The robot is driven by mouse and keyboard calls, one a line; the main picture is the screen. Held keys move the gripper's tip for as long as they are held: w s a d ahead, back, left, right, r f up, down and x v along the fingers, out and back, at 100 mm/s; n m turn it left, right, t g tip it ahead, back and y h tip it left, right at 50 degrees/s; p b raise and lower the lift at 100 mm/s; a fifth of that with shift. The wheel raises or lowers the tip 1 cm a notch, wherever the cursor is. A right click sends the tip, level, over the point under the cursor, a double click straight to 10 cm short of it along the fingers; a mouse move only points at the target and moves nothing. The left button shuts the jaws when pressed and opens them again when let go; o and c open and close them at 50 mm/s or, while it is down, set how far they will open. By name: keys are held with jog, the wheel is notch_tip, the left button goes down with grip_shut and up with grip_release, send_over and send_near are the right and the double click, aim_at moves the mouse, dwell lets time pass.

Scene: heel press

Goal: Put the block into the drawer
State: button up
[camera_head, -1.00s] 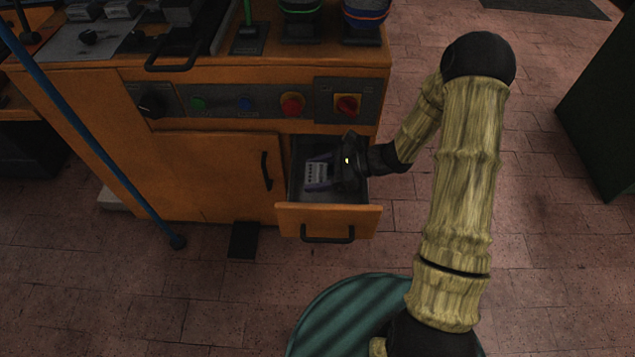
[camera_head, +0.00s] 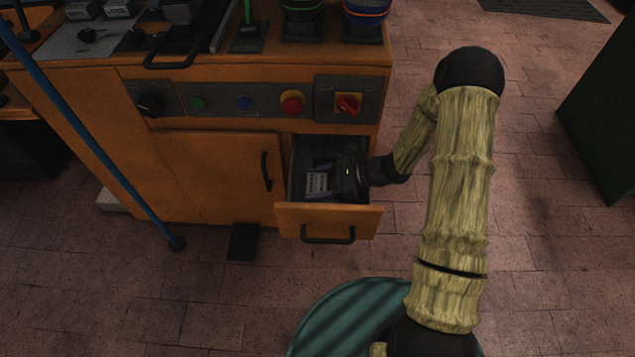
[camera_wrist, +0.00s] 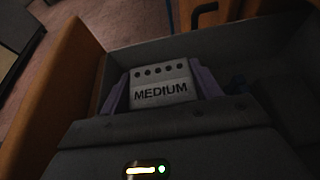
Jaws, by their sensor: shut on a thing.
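The block (camera_head: 317,182) is pale grey with a row of dark dots, and in the wrist view the block (camera_wrist: 160,86) reads "MEDIUM". My gripper (camera_head: 324,176) reaches into the open drawer (camera_head: 329,217) from the right, low between its walls. In the wrist view my gripper (camera_wrist: 162,92) has a purple finger on each side of the block and is shut on it. The drawer (camera_wrist: 75,75) shows around the block there. Whether the block touches the drawer floor cannot be told.
The drawer is in an orange cabinet (camera_head: 215,170) with a closed door on its left. A panel of knobs and buttons (camera_head: 245,101) sits above the drawer. A blue pole (camera_head: 105,165) slants at the left.

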jog(key=shift+f, duration=0.3)
jog(key=o, duration=1.2)
jog(key=shift+o, duration=0.2)
jog(key=shift+r, duration=0.25)
jog(key=p+v, duration=0.3)
jog(key=v, duration=0.9)
jog(key=shift+r, duration=0.3)
